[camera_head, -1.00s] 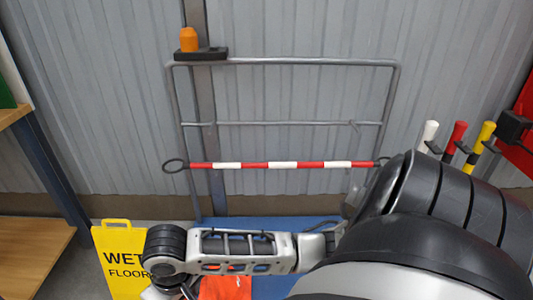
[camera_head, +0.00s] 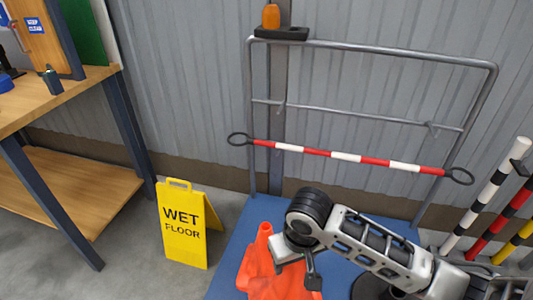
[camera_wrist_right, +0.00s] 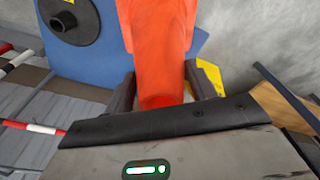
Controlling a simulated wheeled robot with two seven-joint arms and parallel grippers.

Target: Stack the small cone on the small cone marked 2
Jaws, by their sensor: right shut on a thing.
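Orange-red cone shapes show at the bottom of the head view, on or above the blue mat (camera_head: 228,262). One narrow tip (camera_head: 264,232) stands just left of my right gripper (camera_head: 296,266). More orange (camera_head: 290,288) lies below the gripper, and I cannot tell clearly where one cone ends and another begins. In the right wrist view, my right gripper (camera_wrist_right: 160,88) is shut on an orange cone (camera_wrist_right: 158,40), with a dark finger on each side. No number mark is visible. My left gripper is out of view.
A yellow wet floor sign (camera_head: 183,228) stands left of the mat. A wooden workbench (camera_head: 75,95) is at the left. A grey rail frame (camera_head: 375,50) with a red-and-white bar (camera_head: 345,156) stands behind. Striped posts (camera_head: 490,205) are at the right.

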